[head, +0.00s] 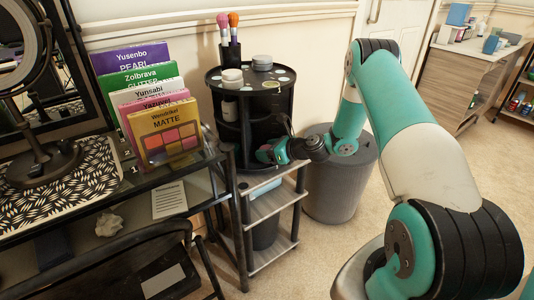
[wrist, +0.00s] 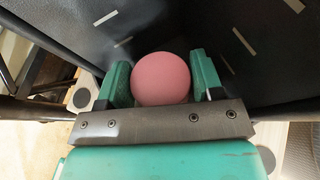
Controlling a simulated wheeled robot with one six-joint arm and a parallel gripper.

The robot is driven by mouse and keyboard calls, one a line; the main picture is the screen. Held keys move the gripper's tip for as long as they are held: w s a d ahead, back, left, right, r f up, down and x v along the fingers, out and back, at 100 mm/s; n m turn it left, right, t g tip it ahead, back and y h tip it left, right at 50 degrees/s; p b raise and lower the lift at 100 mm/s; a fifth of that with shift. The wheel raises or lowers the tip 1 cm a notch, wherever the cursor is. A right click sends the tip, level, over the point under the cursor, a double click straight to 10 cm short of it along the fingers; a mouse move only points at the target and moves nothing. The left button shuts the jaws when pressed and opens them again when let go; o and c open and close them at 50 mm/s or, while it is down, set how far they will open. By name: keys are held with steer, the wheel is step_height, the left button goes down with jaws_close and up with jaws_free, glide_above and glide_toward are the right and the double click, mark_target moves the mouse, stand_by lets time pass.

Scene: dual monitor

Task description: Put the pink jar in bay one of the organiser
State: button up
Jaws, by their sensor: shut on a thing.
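The pink jar (wrist: 161,79) shows in the wrist view as a round pink top between the two green fingers of my gripper (wrist: 162,84), which is shut on it. In the head view my gripper (head: 268,153) reaches into the lower front of the black round organiser (head: 285,107). I cannot make out the jar there. In the wrist view black organiser walls (wrist: 225,25) with pale dash marks surround the jar on the far side. I cannot tell which bay this is, or whether the jar touches its floor.
The organiser stands on a grey shelf cart (head: 275,207). Its top holds white-lidded jars (head: 232,77) and a brush cup (head: 230,54). A grey bin (head: 342,185) stands right of the cart. Palette boxes (head: 165,135) and a mirror (head: 40,150) stand on the left desk.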

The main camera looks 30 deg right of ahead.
steer(key=shift+w+f, duration=0.2)
steer(key=shift+f, duration=0.05)
steer(key=o, duration=0.7)
